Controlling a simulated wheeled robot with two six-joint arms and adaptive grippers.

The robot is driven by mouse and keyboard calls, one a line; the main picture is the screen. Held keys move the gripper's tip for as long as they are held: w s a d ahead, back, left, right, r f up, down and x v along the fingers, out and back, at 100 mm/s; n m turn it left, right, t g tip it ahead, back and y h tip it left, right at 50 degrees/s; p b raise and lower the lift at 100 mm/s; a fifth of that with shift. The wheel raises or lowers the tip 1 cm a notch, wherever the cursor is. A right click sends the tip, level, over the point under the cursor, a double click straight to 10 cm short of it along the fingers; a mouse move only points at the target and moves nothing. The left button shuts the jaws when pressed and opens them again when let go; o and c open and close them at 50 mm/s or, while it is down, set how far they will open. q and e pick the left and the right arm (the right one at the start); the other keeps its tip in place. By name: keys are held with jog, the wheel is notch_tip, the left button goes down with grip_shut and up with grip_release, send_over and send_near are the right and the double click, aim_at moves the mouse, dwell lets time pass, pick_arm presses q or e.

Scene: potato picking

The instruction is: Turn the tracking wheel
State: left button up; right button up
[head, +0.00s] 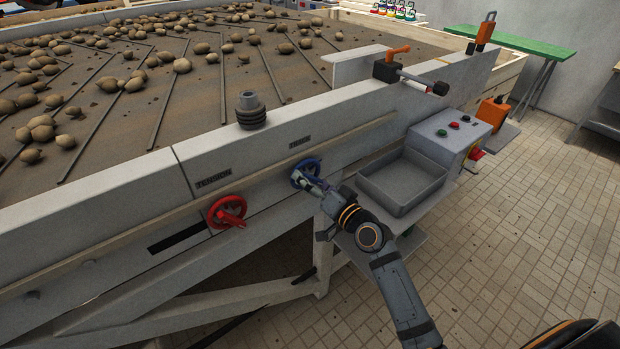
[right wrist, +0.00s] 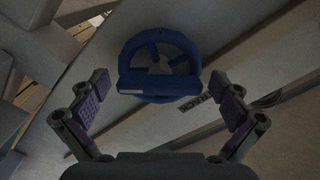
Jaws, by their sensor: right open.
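The tracking wheel (head: 294,176) is a small blue wheel on the side panel of the conveyor frame. In the right wrist view the blue wheel (right wrist: 158,83) shows a ring, spokes and a raised bar across it. A label beside it there starts with "TRACK". My right gripper (head: 310,182) is at the wheel in the head view and covers part of it. In the right wrist view its two fingers (right wrist: 159,88) are spread wide, one on each side of the wheel, with gaps between pads and wheel. My left gripper is not in view.
A red wheel (head: 227,212) sits on the same panel to the left. A grey tray (head: 403,184) is close right of my arm, with a control box (head: 452,137) behind it. The conveyor belt (head: 190,95) holds many potatoes. Tiled floor (head: 520,250) is open at right.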

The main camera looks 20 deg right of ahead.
jog(key=shift+w, duration=0.25)
jog(key=c, duration=0.5)
jog(key=shift+s+d+r, duration=0.1)
jog(key=shift+s+r, duration=0.1)
jog(key=shift+s, duration=0.15)
jog(key=c, duration=0.6)
